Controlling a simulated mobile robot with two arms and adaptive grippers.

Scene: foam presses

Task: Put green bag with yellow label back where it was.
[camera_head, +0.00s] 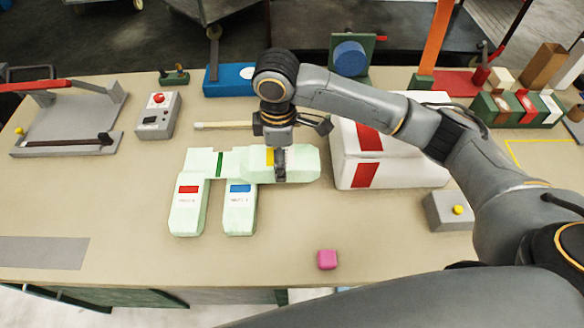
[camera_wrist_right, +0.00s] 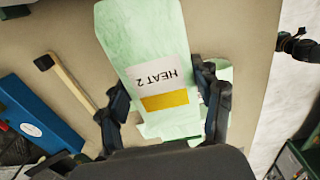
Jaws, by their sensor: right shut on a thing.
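The pale green bag with the yellow label (camera_head: 305,165) lies crosswise at the right end of a group of pale green bags. My right gripper (camera_head: 280,172) is shut on its middle, from above. In the right wrist view the bag (camera_wrist_right: 140,35) reads "HEAT 2" above its yellow band, with the right gripper's fingers (camera_wrist_right: 165,118) on either side. The bags with a red label (camera_head: 187,212), a blue label (camera_head: 239,212) and a green label (camera_head: 200,162) are beside it. I cannot tell whether the held bag touches them or the table. My left gripper is not in view.
A white box with red stripes (camera_head: 400,175) stands close right of the held bag. A wooden-handled tool (camera_head: 222,125) and a blue box (camera_head: 229,86) lie behind. A pink cube (camera_head: 327,260) is in front. The table's front left is mostly clear.

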